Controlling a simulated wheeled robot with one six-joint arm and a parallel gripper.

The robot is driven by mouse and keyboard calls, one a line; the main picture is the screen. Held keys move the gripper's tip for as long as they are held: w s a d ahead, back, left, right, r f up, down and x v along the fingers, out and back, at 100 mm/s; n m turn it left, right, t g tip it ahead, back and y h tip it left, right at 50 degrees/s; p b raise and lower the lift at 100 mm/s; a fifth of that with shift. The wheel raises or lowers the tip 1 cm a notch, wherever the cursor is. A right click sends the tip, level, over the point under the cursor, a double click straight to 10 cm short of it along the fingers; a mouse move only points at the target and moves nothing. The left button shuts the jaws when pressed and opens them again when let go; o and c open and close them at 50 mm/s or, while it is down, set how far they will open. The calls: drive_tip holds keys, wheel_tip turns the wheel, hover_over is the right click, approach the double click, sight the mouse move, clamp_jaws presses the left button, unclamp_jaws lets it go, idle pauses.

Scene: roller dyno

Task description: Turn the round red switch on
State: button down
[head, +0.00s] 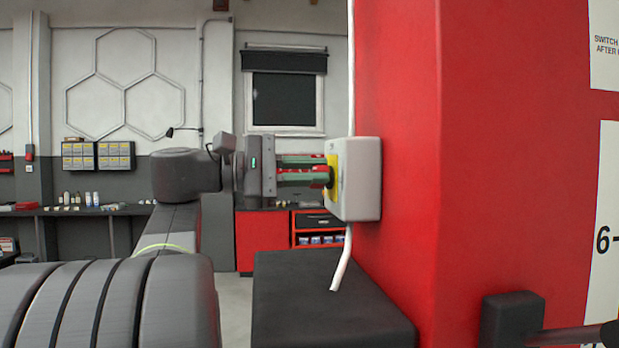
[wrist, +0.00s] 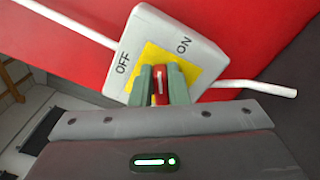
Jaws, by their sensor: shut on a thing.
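The switch is a light grey box (head: 362,180) with a yellow plate (head: 332,176) on the side of a red pillar. In the wrist view the box (wrist: 152,28) appears tilted, with OFF at the left and ON at the upper right. My gripper (wrist: 162,86) is shut on the round red switch (wrist: 160,80), its green fingers on both sides of it. The red handle points up in the wrist view, between the two labels. The fingers hide much of the knob. In the head view my gripper (head: 326,172) reaches the plate from the left.
The red pillar (head: 480,150) fills the right of the head view. A white cable (head: 342,262) hangs below the box. A dark block (head: 325,300) stands below. A workbench with a red cabinet (head: 262,240) is in the background.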

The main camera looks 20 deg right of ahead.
drive_tip(key=m+b, duration=0.1)
drive_tip(key=f+m+b, duration=0.1)
drive_tip(key=m, duration=0.1)
drive_tip(key=shift+s+m, duration=0.15)
drive_tip(key=shift+m, duration=0.15)
drive_tip(key=shift+f+m+b, duration=0.15)
drive_tip(key=shift+m+b, duration=0.8)
drive_tip(key=shift+m, duration=0.45)
drive_tip(key=c, duration=1.4)
unclamp_jaws()
drive_tip(key=shift+a, duration=0.1)
